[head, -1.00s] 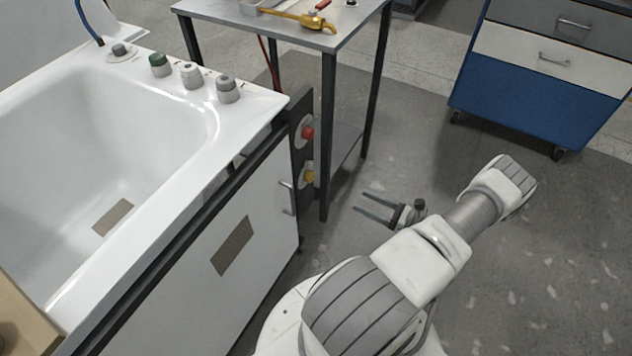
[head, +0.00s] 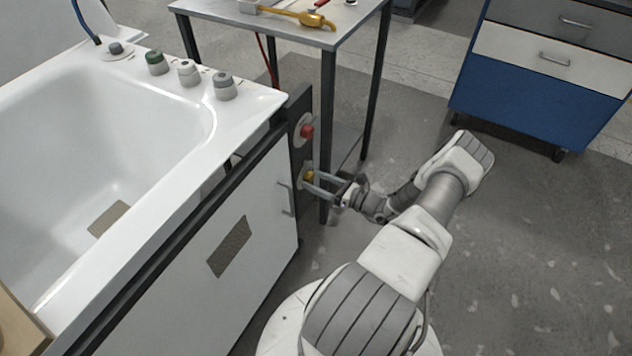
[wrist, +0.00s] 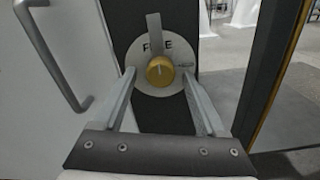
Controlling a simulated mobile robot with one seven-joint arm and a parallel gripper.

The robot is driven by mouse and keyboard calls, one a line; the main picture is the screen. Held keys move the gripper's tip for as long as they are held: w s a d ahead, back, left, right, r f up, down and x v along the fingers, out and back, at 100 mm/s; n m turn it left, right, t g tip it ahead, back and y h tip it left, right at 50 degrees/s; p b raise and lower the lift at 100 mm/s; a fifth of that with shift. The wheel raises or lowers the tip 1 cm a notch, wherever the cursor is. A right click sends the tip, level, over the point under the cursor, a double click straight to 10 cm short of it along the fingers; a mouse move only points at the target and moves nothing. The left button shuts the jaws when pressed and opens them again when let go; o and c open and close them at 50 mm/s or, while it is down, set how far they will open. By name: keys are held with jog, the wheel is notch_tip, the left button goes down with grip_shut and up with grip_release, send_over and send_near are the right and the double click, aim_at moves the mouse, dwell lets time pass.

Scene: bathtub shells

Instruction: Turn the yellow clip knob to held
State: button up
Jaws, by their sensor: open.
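The yellow clip knob (head: 309,176) is on the dark panel at the end of the tub, below a red knob (head: 307,131). In the wrist view the yellow knob (wrist: 160,71) sits on a round pale plate (wrist: 142,52) with "FREE" lettered at the top and a smaller, unreadable mark at the right. A grey strip stands up at the plate's top. My gripper (head: 312,181) is open, its fingers pointing at the yellow knob. In the wrist view my gripper (wrist: 162,85) has one finger on each side of the knob, with gaps between.
A cabinet door handle (head: 286,198) is left of the panel, close to my gripper. A metal table (head: 290,30) with dark legs stands behind the panel. The white tub (head: 110,110) has several knobs on its rim. Open floor lies to the right.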

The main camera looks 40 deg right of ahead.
jog(key=shift+w, duration=0.1)
grip_shut()
dwell(0.3)
jog(key=shift+a+m, duration=0.1)
jog(key=shift+m, duration=0.2)
jog(key=m+b, duration=0.1)
jog(key=m, duration=0.2)
jog(key=shift+m, duration=0.3)
jog(key=m, duration=0.4)
jog(key=shift+a+m+b, duration=0.1)
jog(key=shift+m+b, duration=0.2)
jog(key=shift+b, duration=0.05)
jog(key=m, duration=0.4)
jog(key=shift+r, duration=0.1)
jog(key=m, duration=0.5)
jog(key=shift+r+b, duration=0.1)
jog(key=shift+b, duration=0.3)
